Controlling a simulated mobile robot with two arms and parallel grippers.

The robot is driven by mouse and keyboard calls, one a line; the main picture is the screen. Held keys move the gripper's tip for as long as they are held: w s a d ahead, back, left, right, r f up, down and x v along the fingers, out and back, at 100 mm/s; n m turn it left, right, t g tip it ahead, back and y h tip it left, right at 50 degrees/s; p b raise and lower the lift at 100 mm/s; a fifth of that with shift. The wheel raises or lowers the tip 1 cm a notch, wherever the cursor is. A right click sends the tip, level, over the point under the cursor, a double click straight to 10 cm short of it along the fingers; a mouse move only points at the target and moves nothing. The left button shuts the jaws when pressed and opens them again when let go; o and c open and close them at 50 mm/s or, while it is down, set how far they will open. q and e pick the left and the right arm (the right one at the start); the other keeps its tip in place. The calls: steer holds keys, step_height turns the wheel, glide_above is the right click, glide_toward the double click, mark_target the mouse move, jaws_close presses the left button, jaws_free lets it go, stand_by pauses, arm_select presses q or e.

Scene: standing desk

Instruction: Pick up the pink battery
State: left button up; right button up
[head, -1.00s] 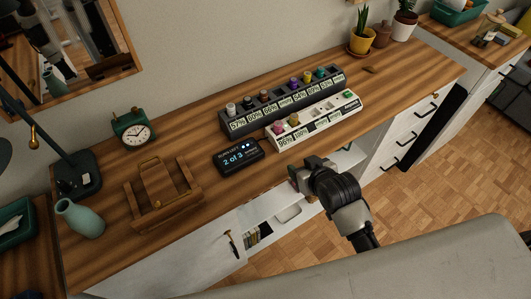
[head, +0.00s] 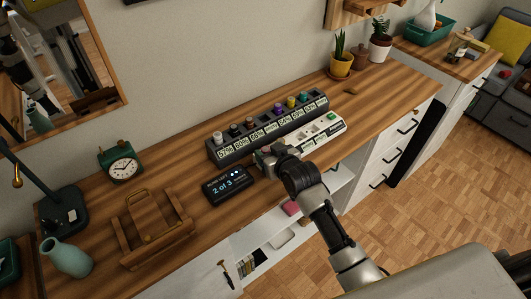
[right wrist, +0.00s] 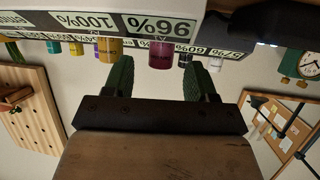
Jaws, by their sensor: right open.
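The pink battery (right wrist: 160,55) shows in the right wrist view, seated in the slot marked 96% of the white charger (head: 325,130). In the head view my right gripper hides it. My right gripper (head: 268,153) is at the left end of the white charger. In the right wrist view the gripper (right wrist: 158,78) is open, with green fingers apart and the battery's end between their tips in the picture. I cannot tell whether the fingers touch it. My left gripper is not in view.
A dark charger (head: 214,152) with several coloured batteries stands behind the white one. A black display (head: 229,185) reading "2 of 3" lies left of the gripper. A wooden carrier (head: 150,235) and clock (head: 122,163) stand farther left. A pink item (head: 291,208) lies on a shelf below.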

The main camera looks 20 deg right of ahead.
steer(key=shift+w+a+f, duration=0.1)
steer(key=shift+w+f, duration=0.15)
steer(key=shift+w, duration=0.3)
steer(key=shift+s, duration=0.1)
steer(key=c, duration=1)
steer(key=shift+r, duration=0.15)
steer(key=shift+c, duration=0.2)
step_height(320, 180, up, 4)
steer(key=shift+r, duration=0.15)
steer(key=s+d+r, duration=0.5)
steer(key=d+r, duration=0.1)
steer(key=d, duration=0.4)
steer(key=s+a+m+h, duration=0.2)
steer(key=s+a, duration=0.5)
steer(key=a, duration=0.1)
steer(key=s+f, duration=0.1)
steer(key=s, duration=0.8)
steer(key=shift+f+h+b, duration=0.3)
steer(key=shift+f+b, duration=0.1)
steer(key=shift+b, duration=0.05)
